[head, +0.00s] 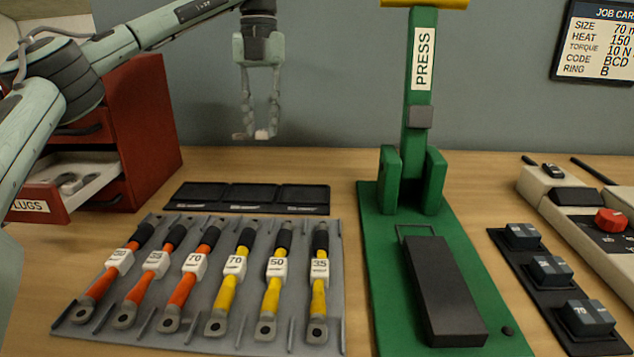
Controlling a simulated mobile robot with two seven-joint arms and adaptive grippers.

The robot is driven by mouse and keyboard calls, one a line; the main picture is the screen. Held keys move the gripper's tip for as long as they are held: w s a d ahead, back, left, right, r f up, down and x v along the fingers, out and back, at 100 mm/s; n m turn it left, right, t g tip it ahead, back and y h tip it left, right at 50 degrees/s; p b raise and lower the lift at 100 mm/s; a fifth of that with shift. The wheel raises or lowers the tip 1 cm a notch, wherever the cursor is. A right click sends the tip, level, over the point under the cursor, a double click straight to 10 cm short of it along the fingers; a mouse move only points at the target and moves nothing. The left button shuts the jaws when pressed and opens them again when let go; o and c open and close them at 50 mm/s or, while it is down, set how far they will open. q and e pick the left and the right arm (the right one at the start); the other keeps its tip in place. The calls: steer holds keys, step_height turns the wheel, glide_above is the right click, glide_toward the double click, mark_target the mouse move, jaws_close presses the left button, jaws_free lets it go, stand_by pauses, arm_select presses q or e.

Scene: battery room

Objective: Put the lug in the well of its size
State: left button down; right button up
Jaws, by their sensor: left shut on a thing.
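My left gripper (262,132) hangs fingers down above the back of the bench. It is shut on a small pale piece, probably the lug (239,136), which sticks out to the left of the fingertips. Its size mark cannot be read. A flat black tray with three shallow wells (248,208) lies below and nearer; the wells look empty, and no size marks are legible. The open LUGS drawer (98,192) of the red cabinet (148,130) at left holds several metal lugs. My right gripper is not in view.
A grey rack (340,285) of orange and yellow cables stands in front of the tray. The green press (415,110) rises right of it. A job card (600,40) reads size 70.

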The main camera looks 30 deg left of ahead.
arm_select(q)
steer(key=d+f, duration=0.1)
steer(key=d, duration=0.1)
glide_above(315, 197)
step_height(315, 197, down, 5)
steer(key=shift+w+a+f, duration=0.1)
steer(key=shift+w, duration=0.05)
steer(key=shift+f+p, duration=0.3)
steer(key=shift+f, duration=0.15)
step_height(315, 197, down, 3)
steer(key=shift+f, duration=0.25)
steer(key=c, duration=1.3)
jaws_free()
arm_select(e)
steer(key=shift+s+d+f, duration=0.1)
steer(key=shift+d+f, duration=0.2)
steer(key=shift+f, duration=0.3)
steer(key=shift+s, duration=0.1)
